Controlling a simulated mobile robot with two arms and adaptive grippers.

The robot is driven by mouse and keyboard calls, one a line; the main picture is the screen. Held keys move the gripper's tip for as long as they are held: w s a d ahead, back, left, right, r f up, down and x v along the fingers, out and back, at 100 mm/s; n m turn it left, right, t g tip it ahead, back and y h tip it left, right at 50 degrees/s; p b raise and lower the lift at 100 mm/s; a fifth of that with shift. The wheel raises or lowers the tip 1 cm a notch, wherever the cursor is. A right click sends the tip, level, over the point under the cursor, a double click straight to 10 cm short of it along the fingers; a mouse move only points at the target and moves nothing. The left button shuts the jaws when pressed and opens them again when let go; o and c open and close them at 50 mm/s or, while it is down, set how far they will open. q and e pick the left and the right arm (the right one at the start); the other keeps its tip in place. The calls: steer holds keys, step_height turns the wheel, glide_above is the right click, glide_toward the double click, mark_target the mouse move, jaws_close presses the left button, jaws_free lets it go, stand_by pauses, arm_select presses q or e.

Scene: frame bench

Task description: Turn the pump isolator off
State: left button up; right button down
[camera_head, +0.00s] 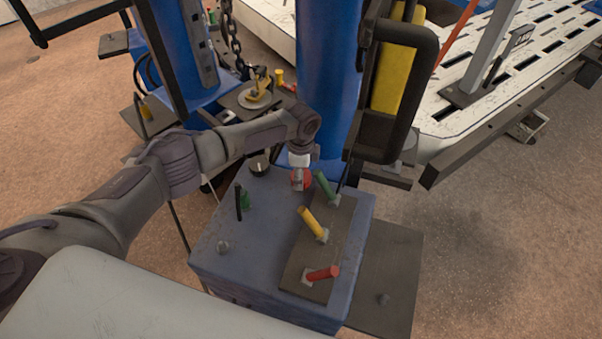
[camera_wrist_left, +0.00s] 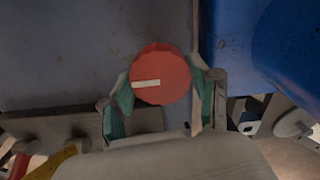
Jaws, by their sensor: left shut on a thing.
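The pump isolator looks to be the round red knob (camera_head: 301,180) at the back of the blue-grey control box's top, close to the blue column. In the left wrist view the red knob (camera_wrist_left: 161,74) fills the space between the fingers, and a pale bar marks its face, lying nearly level in that picture. My left gripper (camera_head: 299,172) reaches down to it from the left. In the left wrist view my left gripper (camera_wrist_left: 162,100) has a teal-padded finger on each side of the knob and is shut on it. My right gripper is not in view.
The control box (camera_head: 225,262) also carries green (camera_head: 325,187), yellow (camera_head: 312,223) and red (camera_head: 322,274) levers on a dark plate. A black knob (camera_head: 259,165) and a small upright black lever (camera_head: 239,202) stand left. The blue column (camera_head: 328,80) and a black frame (camera_head: 425,100) rise close behind.

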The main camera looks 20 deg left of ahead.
arm_select(q)
steer(key=n+p, duration=0.2)
steer(key=n, duration=0.1)
steer(key=shift+r+n, duration=0.15)
steer(key=shift+n, duration=0.15)
steer(key=n+p, duration=0.3)
steer(key=n, duration=0.1)
steer(key=shift+n, duration=0.3)
steer(key=n+p, duration=0.2)
steer(key=n, duration=0.3)
steer(key=shift+n+p, duration=0.6)
steer(key=shift+n, duration=1.8)
steer(key=shift+w, duration=0.1)
